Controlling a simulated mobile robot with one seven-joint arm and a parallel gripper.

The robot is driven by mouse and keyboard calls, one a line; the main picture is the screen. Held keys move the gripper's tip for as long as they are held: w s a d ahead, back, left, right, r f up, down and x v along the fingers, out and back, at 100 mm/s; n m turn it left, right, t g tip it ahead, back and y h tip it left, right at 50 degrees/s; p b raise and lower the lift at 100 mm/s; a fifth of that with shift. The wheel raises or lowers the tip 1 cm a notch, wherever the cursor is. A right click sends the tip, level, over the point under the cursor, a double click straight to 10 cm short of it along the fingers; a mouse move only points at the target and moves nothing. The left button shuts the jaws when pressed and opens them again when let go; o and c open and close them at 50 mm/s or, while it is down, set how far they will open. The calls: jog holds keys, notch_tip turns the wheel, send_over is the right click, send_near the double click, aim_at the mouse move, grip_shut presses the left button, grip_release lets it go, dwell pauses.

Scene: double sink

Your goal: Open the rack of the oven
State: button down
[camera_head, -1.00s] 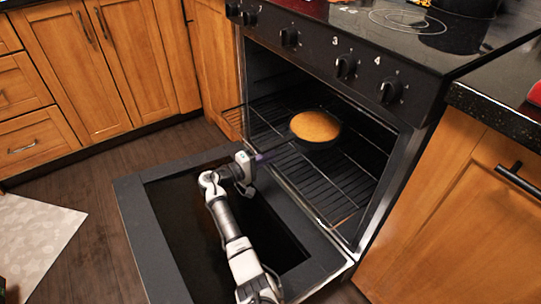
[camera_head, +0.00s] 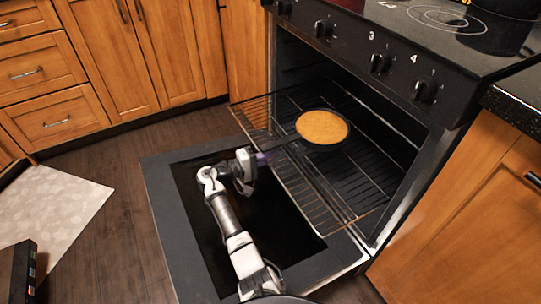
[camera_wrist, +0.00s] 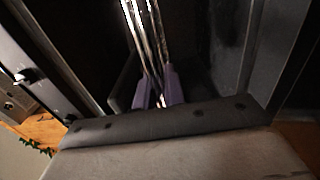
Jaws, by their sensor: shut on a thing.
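The oven rack (camera_head: 300,190) is a dark wire shelf, pulled partly out of the oven (camera_head: 350,90) over the lowered door (camera_head: 165,215). A round dark pan with a golden cake-like top (camera_head: 322,127) sits on the rack. My gripper (camera_head: 262,160) is at the rack's front edge, on the side nearer the left of the head view. In the wrist view, my gripper's purple fingers (camera_wrist: 159,92) are shut around shiny rack wires (camera_wrist: 146,40). The exact contact is partly hidden in the head view.
Stove knobs (camera_head: 379,62) line the panel above the oven opening. Wooden cabinets stand left (camera_head: 60,80) and right (camera_head: 450,230) of the oven. A black pot (camera_head: 498,28) is on the cooktop. Open wood floor (camera_head: 105,235) and a pale mat (camera_head: 50,215) lie to the left.

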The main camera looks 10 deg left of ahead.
jog(key=c, duration=1.5)
grip_release()
jog(key=v, duration=1.4)
jog(key=shift+p, duration=0.35)
